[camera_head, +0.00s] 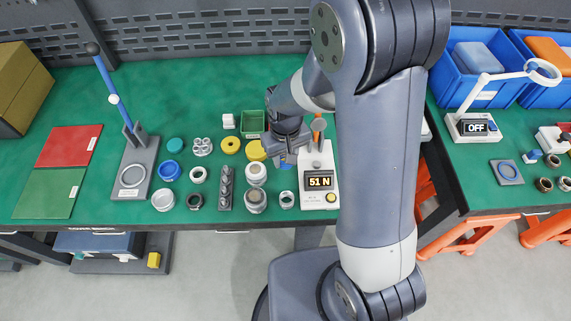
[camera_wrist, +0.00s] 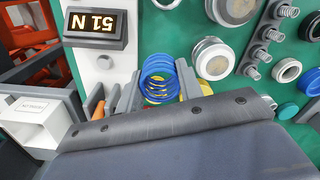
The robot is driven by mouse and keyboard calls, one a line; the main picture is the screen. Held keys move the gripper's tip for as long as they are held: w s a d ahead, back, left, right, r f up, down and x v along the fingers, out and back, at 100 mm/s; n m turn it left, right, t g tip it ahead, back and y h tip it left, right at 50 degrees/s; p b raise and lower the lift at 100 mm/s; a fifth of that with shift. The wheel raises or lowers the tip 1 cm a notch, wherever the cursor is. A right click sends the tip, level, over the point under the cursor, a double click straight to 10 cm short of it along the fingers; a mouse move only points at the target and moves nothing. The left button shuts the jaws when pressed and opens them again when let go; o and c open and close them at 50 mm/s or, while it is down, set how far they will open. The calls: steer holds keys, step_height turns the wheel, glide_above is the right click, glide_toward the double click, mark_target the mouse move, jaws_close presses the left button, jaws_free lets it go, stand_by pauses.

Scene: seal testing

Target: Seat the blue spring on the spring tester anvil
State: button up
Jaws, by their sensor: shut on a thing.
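The blue spring (camera_wrist: 158,72) is upright coils between the two fingers of my gripper (camera_wrist: 160,84) in the wrist view. The fingers are shut on its sides. In the head view my gripper (camera_head: 287,158) is just left of the spring tester (camera_head: 318,163), and only a bit of blue shows under it. The tester is a white unit with an orange-lit display (camera_head: 320,181) reading 51 N. In the wrist view the spring is beside the tester's white body (camera_wrist: 110,68), over the green mat.
Several rings, caps and small springs stand left of the tester, with a dark spring rack (camera_head: 225,188) among them. A yellow part (camera_head: 256,151) and a green bin (camera_head: 253,122) are close to my gripper. A blue-handled lever press (camera_head: 131,165) stands further left.

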steer(key=r, duration=0.1)
steer(key=b, duration=0.2)
glide_above(317, 164)
steer(key=shift+f, duration=0.9)
steer(key=shift+f+b, duration=1.45)
steer(key=shift+f, duration=0.55)
steer(key=shift+f+b, duration=0.7)
steer(key=shift+f, duration=0.15)
steer(key=o, duration=1.1)
steer(key=shift+c, duration=0.2)
steer(key=shift+r, duration=0.1)
step_height(317, 164, up, 9)
steer(key=p, duration=0.6)
steer(key=shift+p, duration=0.4)
